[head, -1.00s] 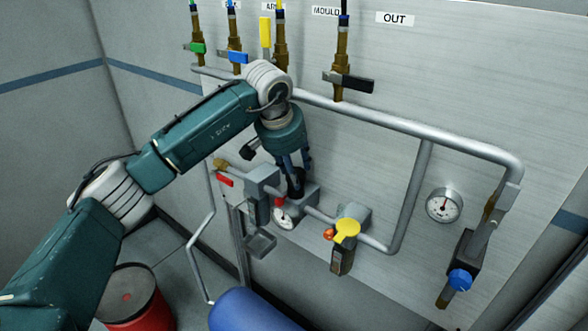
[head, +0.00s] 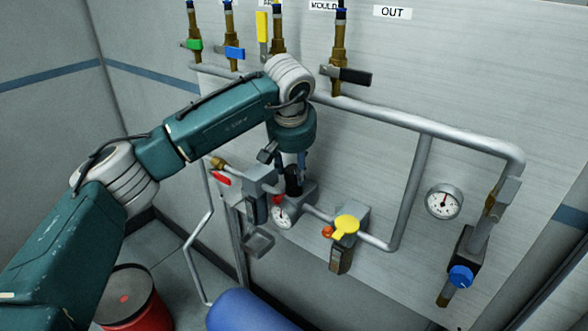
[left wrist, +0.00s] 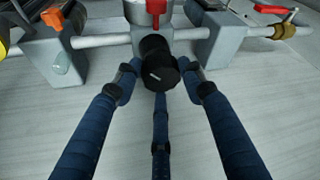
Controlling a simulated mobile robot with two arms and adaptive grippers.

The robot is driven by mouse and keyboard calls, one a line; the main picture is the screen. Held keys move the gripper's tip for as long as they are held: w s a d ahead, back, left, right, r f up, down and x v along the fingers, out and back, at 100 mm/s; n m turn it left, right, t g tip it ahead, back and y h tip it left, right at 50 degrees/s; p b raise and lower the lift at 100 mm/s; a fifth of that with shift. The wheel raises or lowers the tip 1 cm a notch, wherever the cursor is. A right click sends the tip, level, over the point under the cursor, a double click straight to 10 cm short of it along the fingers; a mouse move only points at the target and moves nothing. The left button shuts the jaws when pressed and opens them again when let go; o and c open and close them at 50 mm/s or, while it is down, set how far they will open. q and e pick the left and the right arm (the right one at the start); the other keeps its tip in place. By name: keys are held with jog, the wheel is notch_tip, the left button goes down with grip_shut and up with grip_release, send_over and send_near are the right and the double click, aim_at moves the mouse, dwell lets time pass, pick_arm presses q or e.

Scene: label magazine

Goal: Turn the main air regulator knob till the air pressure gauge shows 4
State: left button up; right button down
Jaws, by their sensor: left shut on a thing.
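The main air regulator has a black knob (head: 293,181) on top of its grey body (head: 305,193). The knob also shows in the left wrist view (left wrist: 157,62), with a pale mark on its face. My left gripper (left wrist: 161,78) is shut on the knob, with its dark blue fingers around it. In the head view the gripper (head: 294,168) comes down from above and partly covers the knob. A small white round gauge (head: 282,216) sits in front of the regulator; its reading is too small to tell. My right gripper is not in view.
A yellow valve handle (head: 346,225) is right of the regulator, and a red lever (head: 221,178) left of it. A second gauge (head: 444,201) and a blue knob (head: 460,277) are further right. Pipes (head: 412,180) run along the wall. A blue tank (head: 250,311) lies below.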

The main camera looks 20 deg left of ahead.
pick_arm(q)
jog(key=shift+n, duration=0.6)
jog(key=shift+r+y, duration=0.1)
jog(key=shift+y, duration=0.2)
jog(key=o, duration=1.1)
jog(key=shift+a, duration=0.1)
jog(key=a+v, duration=0.1)
jog(key=v, duration=0.6)
jog(key=shift+d+r, duration=0.25)
jog(key=shift+d, duration=0.2)
jog(key=shift+s, duration=0.1)
